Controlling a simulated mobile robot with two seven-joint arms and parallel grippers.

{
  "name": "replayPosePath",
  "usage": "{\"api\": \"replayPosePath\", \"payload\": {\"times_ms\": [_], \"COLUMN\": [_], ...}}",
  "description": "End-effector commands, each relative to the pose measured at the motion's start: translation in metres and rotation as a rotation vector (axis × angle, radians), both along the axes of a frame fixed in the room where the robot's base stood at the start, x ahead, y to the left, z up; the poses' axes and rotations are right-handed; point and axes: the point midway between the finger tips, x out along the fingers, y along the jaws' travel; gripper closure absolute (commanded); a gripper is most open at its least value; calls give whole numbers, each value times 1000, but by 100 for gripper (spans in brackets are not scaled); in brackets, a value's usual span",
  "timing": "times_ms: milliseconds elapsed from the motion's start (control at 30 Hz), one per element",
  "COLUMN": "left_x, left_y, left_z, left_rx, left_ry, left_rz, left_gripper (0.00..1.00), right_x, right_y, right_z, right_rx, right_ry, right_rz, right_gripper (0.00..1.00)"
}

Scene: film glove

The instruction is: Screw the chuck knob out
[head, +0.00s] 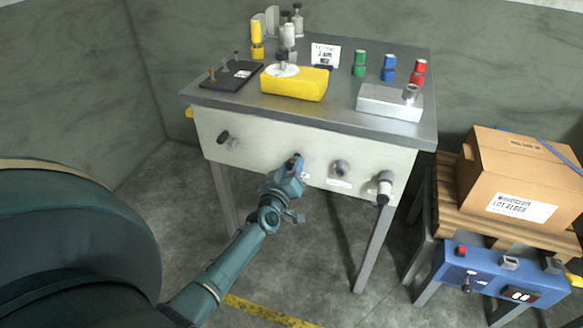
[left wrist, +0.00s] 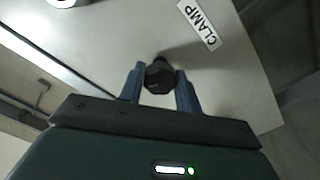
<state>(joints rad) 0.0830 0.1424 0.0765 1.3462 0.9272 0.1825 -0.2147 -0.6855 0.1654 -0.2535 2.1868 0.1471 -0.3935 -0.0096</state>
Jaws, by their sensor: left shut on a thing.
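My left gripper (head: 293,170) is at the front panel of the workbench, shut on a dark knob. In the left wrist view this black faceted knob (left wrist: 158,76) sits between the two blue-grey fingers, against the pale panel. A label reading CLAMP (left wrist: 197,26) is on the panel near it. Other fittings on the panel are a dark knob (head: 223,137) at the left, a grey round one (head: 340,168) in the middle right and a black-and-white one (head: 384,187) at the right. I cannot tell from lettering which is the chuck knob. My right gripper is not in view.
The bench top (head: 345,78) carries a yellow block (head: 295,85), a metal block (head: 388,102), a dark plate (head: 232,76) and several coloured bottles. A cardboard box (head: 515,185) on a pallet and a blue unit (head: 500,275) stand at the right. Floor below the panel is mostly clear.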

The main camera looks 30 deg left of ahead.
Motion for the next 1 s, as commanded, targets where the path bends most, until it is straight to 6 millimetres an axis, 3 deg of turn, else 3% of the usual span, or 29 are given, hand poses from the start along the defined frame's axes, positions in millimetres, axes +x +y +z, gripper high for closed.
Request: {"api": "replayPosePath", "payload": {"times_ms": [500, 1000], "left_x": [0, 0], "left_y": [0, 0], "left_z": [-1, 0], "left_rx": [-412, -553], "left_ry": [-98, -132], "left_rz": [-1, -1], "left_gripper": [89, 89], "right_x": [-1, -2], "right_y": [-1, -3], "right_z": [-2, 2], "right_rx": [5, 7], "right_ry": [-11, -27], "right_rz": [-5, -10], "right_gripper": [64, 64]}}
